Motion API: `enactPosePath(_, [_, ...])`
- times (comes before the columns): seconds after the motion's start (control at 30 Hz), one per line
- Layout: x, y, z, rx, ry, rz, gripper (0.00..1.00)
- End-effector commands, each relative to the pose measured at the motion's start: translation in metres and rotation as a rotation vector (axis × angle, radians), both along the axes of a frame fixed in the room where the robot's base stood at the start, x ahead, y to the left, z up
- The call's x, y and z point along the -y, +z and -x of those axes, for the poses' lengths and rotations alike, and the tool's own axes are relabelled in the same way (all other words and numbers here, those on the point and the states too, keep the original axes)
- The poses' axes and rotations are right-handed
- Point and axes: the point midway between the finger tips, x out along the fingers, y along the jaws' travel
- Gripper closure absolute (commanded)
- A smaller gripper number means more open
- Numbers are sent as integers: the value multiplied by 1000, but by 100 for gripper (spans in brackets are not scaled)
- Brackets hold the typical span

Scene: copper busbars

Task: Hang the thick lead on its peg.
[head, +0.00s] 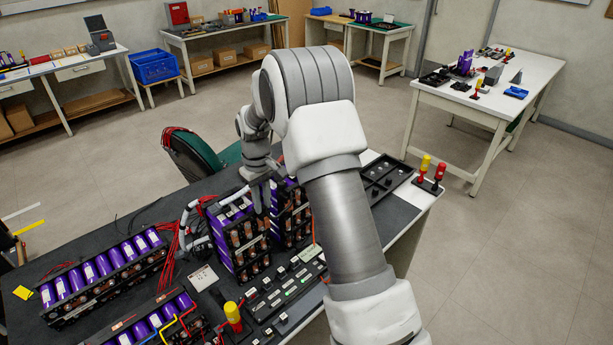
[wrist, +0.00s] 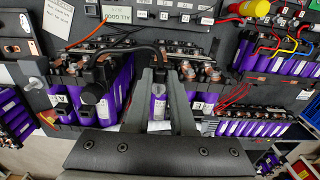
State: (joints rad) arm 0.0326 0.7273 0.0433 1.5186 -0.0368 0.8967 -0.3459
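My gripper (wrist: 162,72) is above the battery pack, its two fingers a little apart, tips down among the terminals. A thick black lead (wrist: 122,47) arches over the pack in the wrist view and runs toward the fingertips. Whether the fingers hold its end cannot be made out. In the head view the gripper (head: 262,203) reaches down onto the purple and black pack (head: 238,240). A thick pale-looking lead (head: 187,222) loops beside the pack's left side. I cannot pick out the peg.
Thin red wires (head: 171,252) lie left of the pack. Long purple cell modules (head: 105,275) fill the bench's left front. A black tray (head: 385,178) and red and yellow-topped tools (head: 432,172) are at the right. A small labelled card (wrist: 58,14) lies beyond the pack.

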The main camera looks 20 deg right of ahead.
Motion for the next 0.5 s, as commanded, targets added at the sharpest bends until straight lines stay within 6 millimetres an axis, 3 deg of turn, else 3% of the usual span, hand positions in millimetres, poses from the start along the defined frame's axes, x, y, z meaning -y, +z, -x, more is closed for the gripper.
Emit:
enactPosePath(0.03, [0,0,0,0,0,0,89])
enactPosePath(0.1, [0,0,0,0,0,0,100])
enactPosePath(0.33, [0,2,0,0,0,0,100])
enactPosePath(0.5, [0,14,0,2,0,0,100])
